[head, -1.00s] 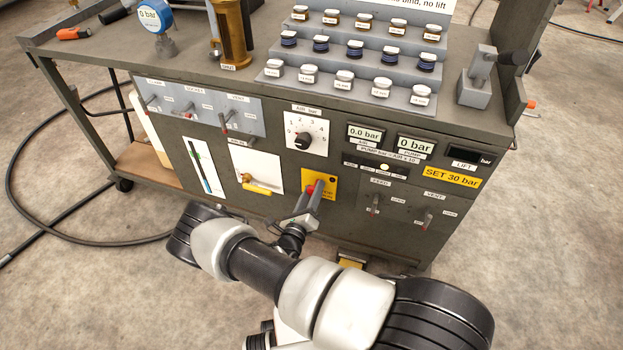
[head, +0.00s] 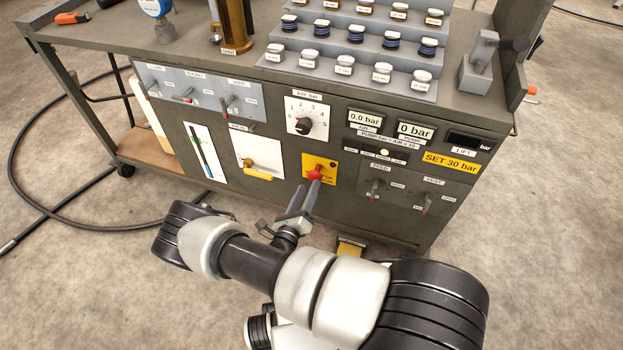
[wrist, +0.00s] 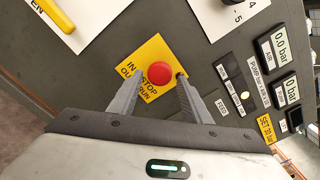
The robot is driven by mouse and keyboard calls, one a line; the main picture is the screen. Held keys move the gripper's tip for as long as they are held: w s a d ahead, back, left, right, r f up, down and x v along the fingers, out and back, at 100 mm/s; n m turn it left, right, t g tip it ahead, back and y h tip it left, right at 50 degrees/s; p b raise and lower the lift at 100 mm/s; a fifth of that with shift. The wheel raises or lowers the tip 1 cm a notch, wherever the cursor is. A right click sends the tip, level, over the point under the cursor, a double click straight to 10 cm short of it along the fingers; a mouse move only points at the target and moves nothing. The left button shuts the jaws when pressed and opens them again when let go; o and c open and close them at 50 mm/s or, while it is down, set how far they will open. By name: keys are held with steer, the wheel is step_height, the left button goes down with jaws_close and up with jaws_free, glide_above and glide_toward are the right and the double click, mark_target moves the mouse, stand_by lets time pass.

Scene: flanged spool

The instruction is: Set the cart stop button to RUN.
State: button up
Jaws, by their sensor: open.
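The cart stop button is a red round knob (head: 315,172) on a yellow plate (head: 322,160) on the cart's front panel. In the wrist view the red knob (wrist: 159,73) shows whole. The yellow plate (wrist: 150,48) there carries the words IN, STOP, OUT and RUN, partly covered by a finger. My gripper (head: 307,191) is open in front of the plate. In the wrist view its two fingers (wrist: 158,82) stand apart, one on each side of the knob. I cannot tell whether either finger touches it, or whether the knob is in or out.
A yellow-handled valve (head: 257,173) is left of the button and a black dial (head: 304,125) is above it. Small levers (head: 374,190) are to the right. A yellow-topped pedal (head: 350,246) is low below the plate. Open floor lies in front.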

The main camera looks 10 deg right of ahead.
steer(key=p+v, duration=0.1)
steer(key=v, duration=1)
steer(key=shift+s+a, duration=0.15)
steer(key=shift+s, duration=0.2)
